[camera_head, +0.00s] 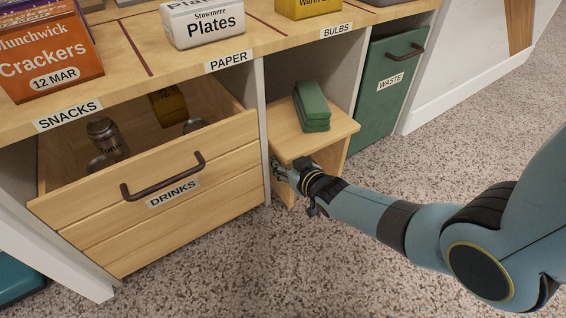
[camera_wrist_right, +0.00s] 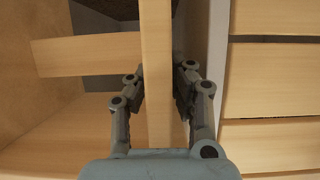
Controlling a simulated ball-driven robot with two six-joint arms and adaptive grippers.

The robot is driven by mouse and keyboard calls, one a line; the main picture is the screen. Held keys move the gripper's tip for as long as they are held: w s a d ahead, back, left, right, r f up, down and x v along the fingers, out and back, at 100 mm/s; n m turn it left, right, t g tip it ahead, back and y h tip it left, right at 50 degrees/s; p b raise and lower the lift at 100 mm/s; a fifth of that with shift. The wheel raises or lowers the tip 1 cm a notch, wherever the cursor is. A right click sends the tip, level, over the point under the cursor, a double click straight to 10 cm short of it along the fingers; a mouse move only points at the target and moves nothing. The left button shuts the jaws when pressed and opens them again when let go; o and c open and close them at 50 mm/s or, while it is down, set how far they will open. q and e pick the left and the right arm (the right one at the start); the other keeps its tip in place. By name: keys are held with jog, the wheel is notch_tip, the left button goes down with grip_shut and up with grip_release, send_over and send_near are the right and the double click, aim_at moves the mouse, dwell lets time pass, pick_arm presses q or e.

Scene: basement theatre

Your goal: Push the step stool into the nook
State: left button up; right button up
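The step stool (camera_head: 342,127) is light wood with a flat top and panel legs. It stands upright, partly inside the nook (camera_head: 315,62) between the drinks drawer and the waste bin, with its front part sticking out onto the carpet. A green folded or stacked item (camera_head: 312,106) lies on its top. My right gripper (camera_head: 283,172) is low at the stool's left front leg. In the right wrist view its fingers (camera_wrist_right: 160,88) lie on both sides of the upright leg panel (camera_wrist_right: 157,45), close against it. The fingertips are partly hidden. My left gripper is out of view.
The drinks drawer (camera_head: 215,157) is pulled open just left of the stool, with a can (camera_head: 107,138) and a yellow item (camera_head: 168,105) inside. The green waste bin (camera_head: 380,100) stands right of the nook. The counter above carries several boxes. Speckled carpet in front is clear.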

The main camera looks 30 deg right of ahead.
grip_shut()
jog(key=w+a, duration=0.1)
jog(key=w, duration=0.7)
jog(key=o, duration=0.7)
grip_release()
jog(key=shift+s+a+f, duration=0.1)
jog(key=shift+s, duration=0.05)
